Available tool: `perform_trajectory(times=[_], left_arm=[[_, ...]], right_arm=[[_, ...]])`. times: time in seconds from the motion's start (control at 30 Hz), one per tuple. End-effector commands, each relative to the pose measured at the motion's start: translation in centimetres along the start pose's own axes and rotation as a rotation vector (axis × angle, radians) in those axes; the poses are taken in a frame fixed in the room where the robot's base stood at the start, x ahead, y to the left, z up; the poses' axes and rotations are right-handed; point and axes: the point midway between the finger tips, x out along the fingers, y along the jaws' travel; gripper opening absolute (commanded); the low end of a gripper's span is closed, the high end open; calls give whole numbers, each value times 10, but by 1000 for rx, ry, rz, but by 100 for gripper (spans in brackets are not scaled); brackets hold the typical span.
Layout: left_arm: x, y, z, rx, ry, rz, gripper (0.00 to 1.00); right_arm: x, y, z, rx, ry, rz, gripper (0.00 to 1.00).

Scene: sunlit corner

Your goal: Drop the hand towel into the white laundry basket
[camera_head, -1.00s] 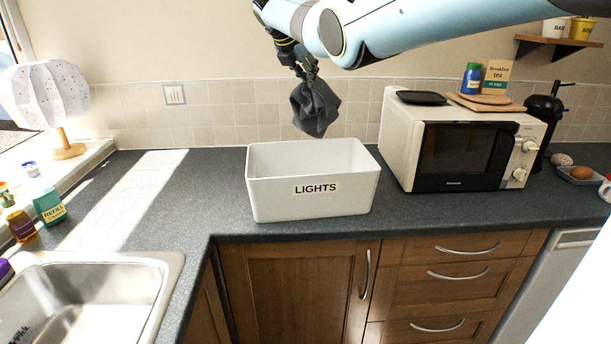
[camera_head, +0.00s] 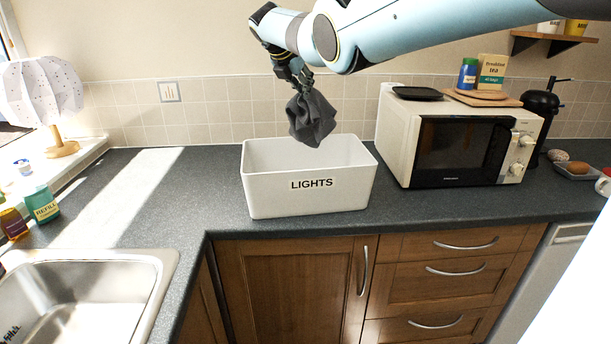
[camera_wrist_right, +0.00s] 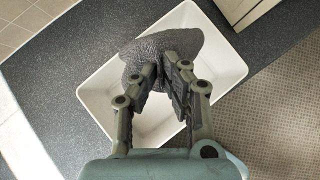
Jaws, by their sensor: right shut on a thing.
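The dark grey hand towel (camera_head: 311,118) hangs bunched from my right gripper (camera_head: 303,84), which is shut on it. The white laundry basket (camera_head: 309,193), labelled "LIGHTS", stands on the dark worktop below. In the head view the towel's lower end overlaps the basket's back rim in the picture. In the right wrist view the towel (camera_wrist_right: 165,45) is between the fingers (camera_wrist_right: 172,78), with the basket (camera_wrist_right: 95,97) beneath. The basket's inside looks empty where it shows. My left gripper is not in view.
A cream microwave (camera_head: 455,140) stands right of the basket, close to it. The sink (camera_head: 85,290) is at the front left, with a green refill pouch (camera_head: 42,205) behind it. A lamp (camera_head: 45,95) stands at the left. The worktop between lamp and basket is clear.

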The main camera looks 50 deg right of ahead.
Motion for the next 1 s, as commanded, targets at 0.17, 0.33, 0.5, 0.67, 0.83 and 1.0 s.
perform_trajectory(times=[0.17,0.33,0.5,0.67,0.83,1.0], left_arm=[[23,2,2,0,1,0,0],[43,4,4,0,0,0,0],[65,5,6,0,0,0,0],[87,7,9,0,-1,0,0],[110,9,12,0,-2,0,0],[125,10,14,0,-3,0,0]], right_arm=[[27,0,-24,-1,2,-1,0],[48,1,-43,-1,1,0,0],[70,1,-62,-1,1,-1,0],[90,1,-80,-2,1,-1,0],[111,1,-98,-1,1,-1,0],[124,2,-110,0,1,0,0]])
